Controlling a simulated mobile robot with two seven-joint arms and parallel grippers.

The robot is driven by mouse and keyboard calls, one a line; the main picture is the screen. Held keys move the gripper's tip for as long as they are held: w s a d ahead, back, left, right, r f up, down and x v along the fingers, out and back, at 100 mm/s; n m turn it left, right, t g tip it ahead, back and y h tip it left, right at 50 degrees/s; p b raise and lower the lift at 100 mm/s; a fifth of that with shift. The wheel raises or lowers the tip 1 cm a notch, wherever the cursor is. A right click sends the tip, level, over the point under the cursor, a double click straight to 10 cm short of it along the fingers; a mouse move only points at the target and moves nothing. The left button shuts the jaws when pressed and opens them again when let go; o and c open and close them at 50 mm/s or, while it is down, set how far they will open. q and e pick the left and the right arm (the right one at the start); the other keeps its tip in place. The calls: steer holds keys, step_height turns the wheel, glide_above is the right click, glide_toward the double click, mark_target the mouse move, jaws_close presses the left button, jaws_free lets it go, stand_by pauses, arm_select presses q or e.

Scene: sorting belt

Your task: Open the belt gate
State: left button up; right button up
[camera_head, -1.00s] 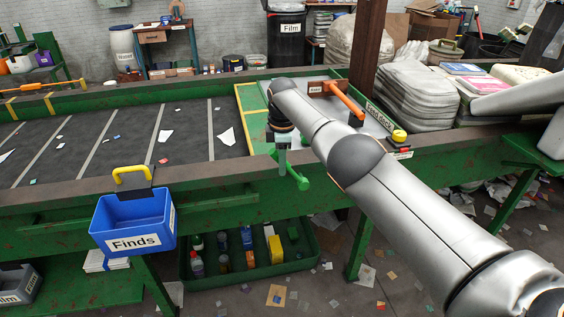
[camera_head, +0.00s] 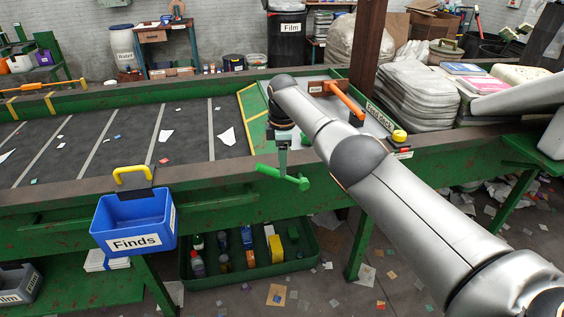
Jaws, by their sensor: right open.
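A green panel with yellow edging (camera_head: 253,103) lies at the right end of the dark belt (camera_head: 120,140), and seems to be the belt gate. A green lever (camera_head: 284,178) with a crossbar hangs at the front rail below it. My right arm reaches in from the lower right, and its forearm hides part of the panel. My right gripper (camera_head: 283,140) points down just above the lever and is open. Whether it touches the lever cannot be told. My left gripper is not in view.
An orange handle (camera_head: 344,99) on a brown block and a yellow button (camera_head: 399,135) sit right of my forearm. A blue Finds bin (camera_head: 134,222) hangs on the front rail. A green tray (camera_head: 250,262) with bottles stands below. Scraps lie on the belt.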

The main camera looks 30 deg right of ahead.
step_height(320, 180, up, 12)
steer(key=s, duration=0.1)
steer(key=shift+s+a+f, duration=0.15)
steer(key=shift+a+f, duration=0.05)
steer(key=shift+a, duration=0.05)
